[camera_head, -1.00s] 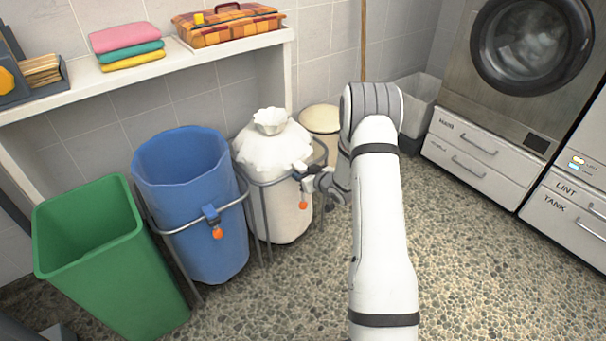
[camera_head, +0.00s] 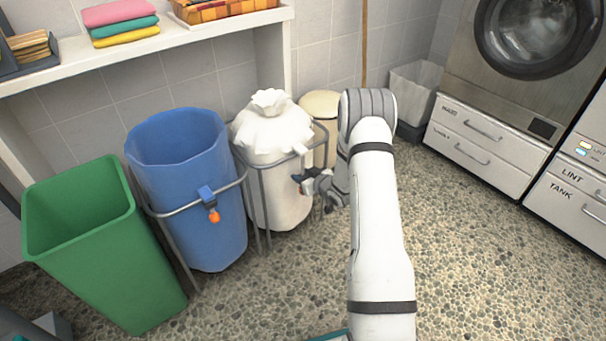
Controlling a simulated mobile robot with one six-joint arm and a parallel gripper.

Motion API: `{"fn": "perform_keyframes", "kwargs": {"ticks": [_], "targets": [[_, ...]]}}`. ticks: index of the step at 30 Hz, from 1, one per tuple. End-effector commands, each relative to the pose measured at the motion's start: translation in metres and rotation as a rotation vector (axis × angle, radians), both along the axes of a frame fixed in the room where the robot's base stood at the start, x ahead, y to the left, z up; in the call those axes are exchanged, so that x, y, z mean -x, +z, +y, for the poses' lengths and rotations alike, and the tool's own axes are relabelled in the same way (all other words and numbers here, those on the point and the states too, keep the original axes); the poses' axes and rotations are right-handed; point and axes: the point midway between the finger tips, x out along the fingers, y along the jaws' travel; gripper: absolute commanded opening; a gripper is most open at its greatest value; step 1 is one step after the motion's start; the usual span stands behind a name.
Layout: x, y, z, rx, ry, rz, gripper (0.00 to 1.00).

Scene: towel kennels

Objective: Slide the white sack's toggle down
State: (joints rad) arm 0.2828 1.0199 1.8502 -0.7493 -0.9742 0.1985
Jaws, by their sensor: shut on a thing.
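The white sack (camera_head: 275,205) hangs upright in a grey metal frame in the middle of the view, its top gathered into a ruffled neck (camera_head: 268,101). My gripper (camera_head: 304,182) is at the sack's front right side, below the frame's rim. It is shut on the white sack's toggle, which its fingers mostly hide. A small white piece (camera_head: 300,148) shows just above the gripper at the rim. The toggle's orange ball cannot be seen now.
A green bin (camera_head: 95,245) is farther left. A cream-lidded bin (camera_head: 320,105) stands behind. Speckled floor is open to the right.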

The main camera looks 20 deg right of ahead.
Motion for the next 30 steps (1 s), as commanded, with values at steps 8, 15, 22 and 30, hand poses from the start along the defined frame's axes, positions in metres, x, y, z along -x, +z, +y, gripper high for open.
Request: {"fn": "perform_keyframes", "kwargs": {"ticks": [8, 15, 22, 30], "targets": [[0.001, -0.004, 0.0, 0.002, -0.002, 0.009, 0.38], [0.001, -0.003, 0.0, 0.002, -0.001, 0.006, 0.57], [0.001, -0.002, 0.0, 0.001, -0.001, 0.005, 0.58], [0.023, 0.01, -0.009, 0.001, -0.003, 0.007, 0.58]]}}
